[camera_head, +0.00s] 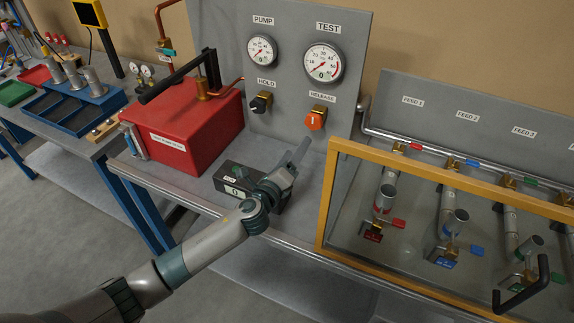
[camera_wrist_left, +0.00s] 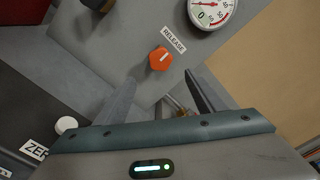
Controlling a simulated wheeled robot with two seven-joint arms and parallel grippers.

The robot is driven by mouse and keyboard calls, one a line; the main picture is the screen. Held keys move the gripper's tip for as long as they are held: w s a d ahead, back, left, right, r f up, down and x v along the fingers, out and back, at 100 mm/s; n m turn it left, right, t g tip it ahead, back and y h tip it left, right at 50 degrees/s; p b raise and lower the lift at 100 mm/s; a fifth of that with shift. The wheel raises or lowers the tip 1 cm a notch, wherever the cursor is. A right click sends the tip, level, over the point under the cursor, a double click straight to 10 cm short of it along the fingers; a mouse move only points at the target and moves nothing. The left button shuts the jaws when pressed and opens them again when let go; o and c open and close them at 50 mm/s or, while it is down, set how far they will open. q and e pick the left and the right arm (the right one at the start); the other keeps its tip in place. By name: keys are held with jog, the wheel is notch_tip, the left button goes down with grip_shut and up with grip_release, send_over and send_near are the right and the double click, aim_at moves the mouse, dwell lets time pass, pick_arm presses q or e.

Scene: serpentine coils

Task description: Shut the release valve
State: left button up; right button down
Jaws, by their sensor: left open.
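The release valve is an orange knob (camera_head: 315,120) on the grey panel, under the RELEASE label and below the TEST gauge (camera_head: 323,63). A white mark on it runs upright in the head view. It also shows in the left wrist view as an orange knob (camera_wrist_left: 160,59), ahead of the fingers and apart from them. My left gripper (camera_head: 299,152) is below and slightly left of the knob, with its fingers pointing up at the panel. In the left wrist view my left gripper (camera_wrist_left: 160,95) is open with nothing between its fingers. My right gripper is not in view.
A black HOLD knob (camera_head: 261,103) sits left of the valve under the PUMP gauge (camera_head: 262,50). A red box (camera_head: 185,125) with a black lever stands at left. A dark box with a display (camera_head: 236,190) lies under my left wrist. A yellow-framed clear guard (camera_head: 327,200) stands close at right.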

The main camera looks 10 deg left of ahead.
pick_arm(q)
jog(key=shift+b+v, duration=0.45)
jog(key=shift+v, duration=1.95)
